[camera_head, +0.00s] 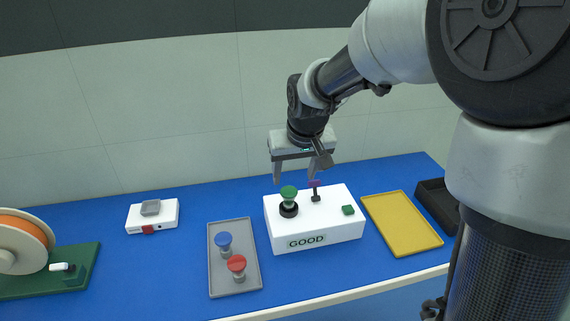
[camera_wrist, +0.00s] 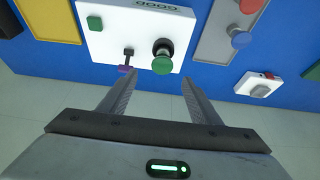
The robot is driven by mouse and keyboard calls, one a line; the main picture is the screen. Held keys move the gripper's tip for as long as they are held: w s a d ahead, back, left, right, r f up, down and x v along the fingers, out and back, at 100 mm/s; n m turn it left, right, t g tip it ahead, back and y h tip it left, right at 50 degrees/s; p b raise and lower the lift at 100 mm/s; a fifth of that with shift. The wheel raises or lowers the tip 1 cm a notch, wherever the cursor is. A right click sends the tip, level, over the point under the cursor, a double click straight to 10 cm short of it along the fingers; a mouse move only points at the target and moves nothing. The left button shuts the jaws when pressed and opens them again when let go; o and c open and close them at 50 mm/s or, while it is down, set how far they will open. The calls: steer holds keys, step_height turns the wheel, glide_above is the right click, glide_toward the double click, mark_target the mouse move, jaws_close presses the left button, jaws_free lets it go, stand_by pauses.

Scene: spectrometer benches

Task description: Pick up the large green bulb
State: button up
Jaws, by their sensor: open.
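The large green bulb (camera_head: 289,192) has a round green top and stands upright in a black socket on a white box (camera_head: 330,231) labelled GOOD. In the wrist view the green bulb (camera_wrist: 162,64) shows just beyond the fingertips, slightly right of the middle. My gripper (camera_head: 296,177) is open and empty, above the back part of the white box and near the bulb. Its fingers (camera_wrist: 151,82) also show in the wrist view, spread apart, with nothing between them.
A purple-topped lever (camera_head: 315,190) and a green button (camera_head: 348,210) are on the box beside the bulb. A grey tray (camera_head: 222,283) holds a blue bulb (camera_head: 223,240) and a red bulb (camera_head: 237,263). A yellow tray (camera_head: 401,223) lies right. A small white device (camera_head: 137,220) stands left.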

mark_target(289, 190)
steer(key=x, duration=0.4)
steer(key=shift+w+f, duration=0.1)
steer(key=shift+f, duration=0.15)
steer(key=shift+a+x, duration=0.2)
steer(key=shift+x, duration=2.4)
steer(key=c, duration=1.2)
